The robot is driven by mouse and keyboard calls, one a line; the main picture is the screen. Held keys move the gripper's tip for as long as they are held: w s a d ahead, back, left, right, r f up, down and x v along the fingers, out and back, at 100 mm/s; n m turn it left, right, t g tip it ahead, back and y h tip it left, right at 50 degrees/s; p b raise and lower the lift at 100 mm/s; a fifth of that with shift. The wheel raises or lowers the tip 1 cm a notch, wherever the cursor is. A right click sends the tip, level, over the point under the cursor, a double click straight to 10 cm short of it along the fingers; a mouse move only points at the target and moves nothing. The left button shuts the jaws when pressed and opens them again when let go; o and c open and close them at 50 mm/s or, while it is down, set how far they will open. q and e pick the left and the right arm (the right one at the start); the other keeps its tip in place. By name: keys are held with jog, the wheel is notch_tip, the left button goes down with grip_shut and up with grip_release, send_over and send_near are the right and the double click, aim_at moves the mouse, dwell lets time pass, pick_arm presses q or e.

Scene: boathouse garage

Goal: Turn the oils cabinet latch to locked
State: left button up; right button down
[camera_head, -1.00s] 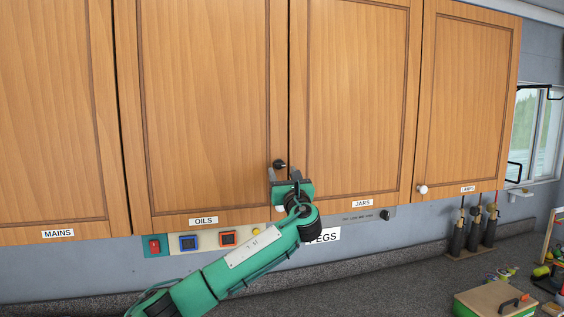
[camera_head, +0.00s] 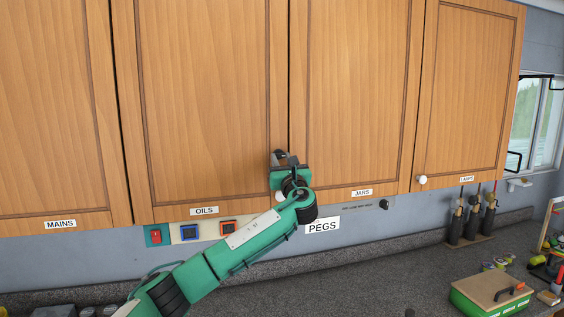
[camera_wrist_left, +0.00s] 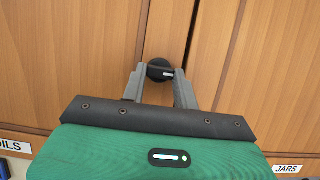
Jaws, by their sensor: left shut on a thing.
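The oils cabinet latch is a small black round knob at the lower right edge of the oils door (camera_head: 205,120), by the seam with the jars door. In the left wrist view the latch (camera_wrist_left: 159,67) shows between the fingertips, with a short pale mark on its face. My left gripper (camera_head: 284,157) reaches up to it from below and is shut on it; its grey fingers (camera_wrist_left: 158,80) flank the knob. In the head view the fingers hide most of the latch. The "OILS" label (camera_head: 204,210) is below left. My right gripper is out of view.
Under the cabinets is a strip with red, blue and orange-red switches (camera_head: 190,232). The jars door (camera_head: 350,100) is shut. A green box with a wooden lid (camera_head: 490,293) stands on the counter at right.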

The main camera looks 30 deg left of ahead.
pick_arm(q)
jog(key=shift+f+n+b, duration=0.15)
jog(key=shift+n+b, duration=0.25)
jog(key=shift+b, duration=0.15)
jog(key=n+g+y+b, duration=0.1)
jog(key=n+g+b, duration=0.1)
jog(key=n+b, duration=0.2)
jog(key=n+g+b, duration=0.1)
jog(key=n+b, duration=0.2)
jog(key=n, duration=0.1)
jog(key=shift+w+d+g+y+b, duration=0.2)
jog(key=shift+g+y+b, duration=0.2)
jog(key=n+g+b, duration=0.2)
jog(key=n, duration=0.1)
jog(key=shift+n, duration=0.3)
jog(key=n+g, duration=0.1)
jog(key=n, duration=0.1)
jog(key=n+b, duration=0.1)
jog(key=n, duration=0.1)
jog(key=shift+w+d+r+g, duration=0.1)
jog(key=shift+r+g, duration=0.3)
jog(key=n, duration=0.3)
jog(key=shift+r+g+h, duration=0.15)
jog(key=shift+g+h, duration=0.15)
jog(key=shift+h, duration=0.1)
jog(key=shift+r+n+g+h, duration=0.1)
jog(key=shift+n+g+h, duration=0.3)
jog(key=shift+n, duration=1)
jog(key=o, duration=1)
jog(key=shift+c, duration=0.2)
